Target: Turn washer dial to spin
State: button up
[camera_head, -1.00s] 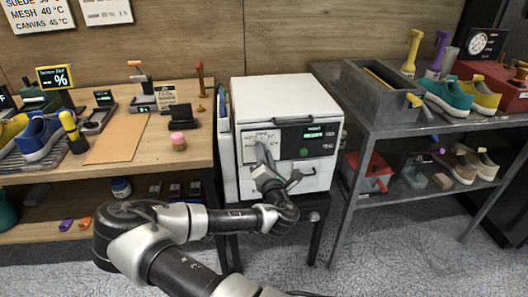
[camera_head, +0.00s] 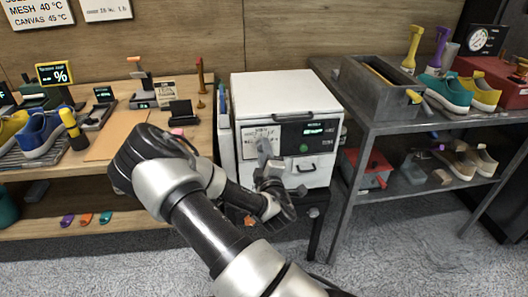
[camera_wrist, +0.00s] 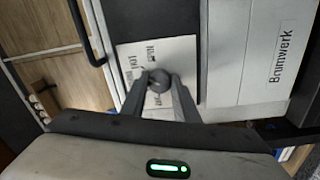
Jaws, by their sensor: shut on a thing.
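The white washer (camera_head: 290,97) stands on a dark stand between the bench and the metal shelf. Its front has a dark panel with a small lit display and a green button (camera_head: 303,149). The round grey dial (camera_wrist: 159,80) sits on a pale label plate (camera_wrist: 150,58), whose lettering appears tilted in the wrist view. My gripper (camera_wrist: 159,88) is shut on the dial, one finger on each side. In the head view my gripper (camera_head: 265,152) hides the dial and part of the plate.
A wooden bench (camera_head: 190,150) with shoes and small devices is at the left. A metal shelf (camera_head: 450,124) with a grey bin and shoes is at the right. The washer's front handle (camera_head: 306,168) lies right of my gripper.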

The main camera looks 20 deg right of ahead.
jog(key=m+b, duration=0.4)
jog(key=m, duration=0.4)
jog(key=shift+a+m, duration=0.1)
jog(key=shift+m, duration=0.6)
jog(key=o, duration=1.1)
jog(key=shift+c, duration=0.2)
jog(key=shift+s, duration=0.1)
